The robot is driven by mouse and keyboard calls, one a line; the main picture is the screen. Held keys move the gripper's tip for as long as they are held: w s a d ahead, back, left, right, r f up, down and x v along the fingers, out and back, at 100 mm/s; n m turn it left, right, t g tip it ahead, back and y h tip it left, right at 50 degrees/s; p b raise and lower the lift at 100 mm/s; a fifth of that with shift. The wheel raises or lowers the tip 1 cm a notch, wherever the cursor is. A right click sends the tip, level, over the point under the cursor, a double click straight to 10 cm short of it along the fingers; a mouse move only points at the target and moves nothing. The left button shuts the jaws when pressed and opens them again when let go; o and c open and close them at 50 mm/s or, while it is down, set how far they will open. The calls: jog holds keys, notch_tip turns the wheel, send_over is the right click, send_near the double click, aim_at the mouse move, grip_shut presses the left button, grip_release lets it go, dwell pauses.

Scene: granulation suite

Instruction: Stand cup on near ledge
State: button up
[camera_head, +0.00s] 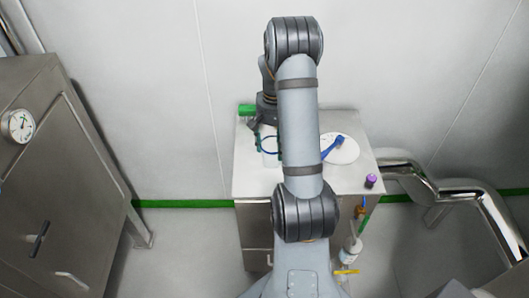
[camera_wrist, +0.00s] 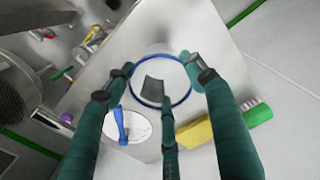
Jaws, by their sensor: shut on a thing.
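The cup (camera_wrist: 174,74) is clear with a blue rim, and I look down at its round mouth in the wrist view. In the head view the cup (camera_head: 270,147) shows partly, left of my forearm, over the left part of the steel cabinet top (camera_head: 350,183). My gripper (camera_wrist: 160,88) has teal fingers set around the cup and is shut on it. In the head view my gripper (camera_head: 269,148) is partly behind my arm. I cannot tell whether the cup's base touches the steel. No separate ledge stands out; the cabinet top's near edge is partly covered by my arm.
A white disc (camera_head: 346,152) with a blue tool (camera_head: 333,147) lies right of my arm. A purple-topped item (camera_head: 371,180) stands near the right edge. A green brush (camera_wrist: 258,113) and a yellow block (camera_wrist: 196,134) lie beside the cup.

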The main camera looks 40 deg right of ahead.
aim_at(264, 146)
jog(key=shift+w+a+f, duration=0.4)
jog(key=shift+w+f, duration=0.05)
jog(key=shift+w, duration=0.2)
jog(key=shift+w+a+f, duration=0.35)
jog(key=shift+w+f, duration=0.05)
jog(key=shift+w, duration=0.2)
notch_tip(264, 146, down, 3)
jog(key=shift+p, duration=0.7)
jog(key=shift+f, duration=0.55)
jog(key=shift+f, duration=0.25)
jog(key=o, duration=1.2)
jog(key=shift+r, duration=0.1)
jog(key=shift+c, duration=0.2)
jog(key=shift+o, duration=0.5)
notch_tip(264, 146, up, 12)
jog(key=b, duration=0.1)
jog(key=shift+r, duration=0.2)
